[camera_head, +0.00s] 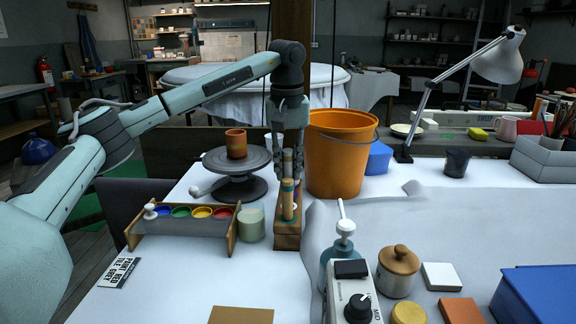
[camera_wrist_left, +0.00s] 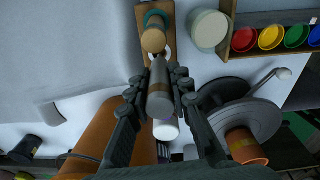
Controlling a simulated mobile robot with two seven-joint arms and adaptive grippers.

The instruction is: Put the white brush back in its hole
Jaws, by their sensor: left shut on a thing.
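My left gripper (camera_head: 289,165) hangs over the wooden brush holder (camera_head: 287,236) and points down. In the left wrist view its fingers (camera_wrist_left: 159,92) are shut on the brush (camera_wrist_left: 160,80), a grey-brown handle seen nearly end-on with a pale cylinder at its lower end in the picture. The brush overlaps a white ring on the holder; I cannot tell whether its end is inside the hole. Another brush with a teal band (camera_wrist_left: 153,36) stands in the holder beside it. My right gripper is not in view.
An orange bucket (camera_head: 338,160) stands close right of the gripper. A pottery wheel (camera_head: 222,161) with a brown cup (camera_head: 236,143) is on the left. A green-white jar (camera_head: 251,224) and a paint rack (camera_head: 180,228) are left of the holder. White cloth lies on the right.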

